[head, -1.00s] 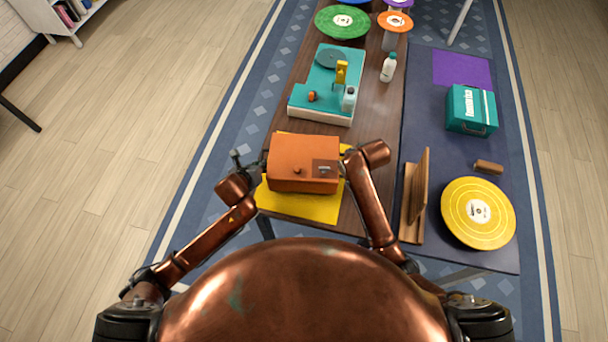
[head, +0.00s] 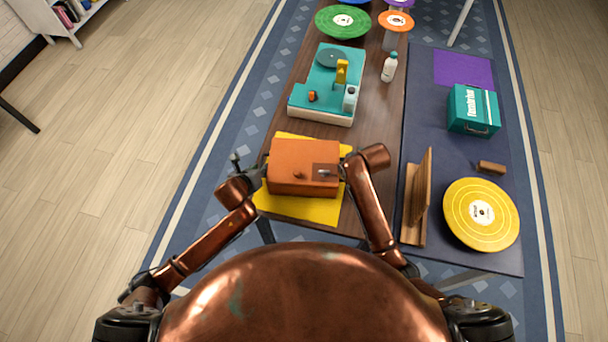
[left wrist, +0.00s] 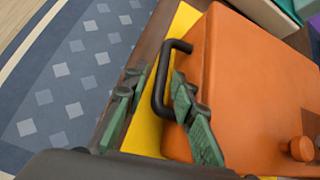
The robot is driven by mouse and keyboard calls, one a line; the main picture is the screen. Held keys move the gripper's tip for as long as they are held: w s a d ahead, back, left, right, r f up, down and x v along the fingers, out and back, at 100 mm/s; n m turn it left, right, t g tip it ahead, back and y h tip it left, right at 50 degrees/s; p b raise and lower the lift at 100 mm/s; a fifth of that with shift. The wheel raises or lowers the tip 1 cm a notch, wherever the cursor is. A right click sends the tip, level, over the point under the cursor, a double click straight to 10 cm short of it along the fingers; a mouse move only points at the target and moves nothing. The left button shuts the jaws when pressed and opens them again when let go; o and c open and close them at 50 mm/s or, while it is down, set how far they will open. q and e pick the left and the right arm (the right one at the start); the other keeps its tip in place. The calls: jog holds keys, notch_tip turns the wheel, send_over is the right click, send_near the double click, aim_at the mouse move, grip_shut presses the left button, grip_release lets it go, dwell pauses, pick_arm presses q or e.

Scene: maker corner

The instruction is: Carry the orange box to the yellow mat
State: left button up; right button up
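The orange box (head: 303,168) is on the yellow mat (head: 320,211), within its outline as far as I can see. Mat shows in front of it and behind it. In the left wrist view the box (left wrist: 250,90) has a dark side handle (left wrist: 158,85). My left gripper (head: 256,172) is at the box's left side. In the left wrist view its green fingers (left wrist: 158,108) are apart, one on each side of the handle, with a gap visible. My right gripper (head: 342,172) is at the box's right side, mostly hidden by my arm; its fingers cannot be made out.
A teal record player (head: 322,95) and a white bottle (head: 389,67) stand farther back on the wooden table. To the right, a dark surface holds a wooden stand (head: 415,210), a yellow record (head: 480,215), a brown block (head: 491,167) and a teal case (head: 473,110).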

jog(key=shift+a, duration=0.1)
jog(key=shift+r, duration=0.1)
pick_arm(q)
jog(key=v, duration=0.8)
pick_arm(e)
jog(key=v, duration=1.2)
pick_arm(q)
jog(key=shift+s+f, duration=0.1)
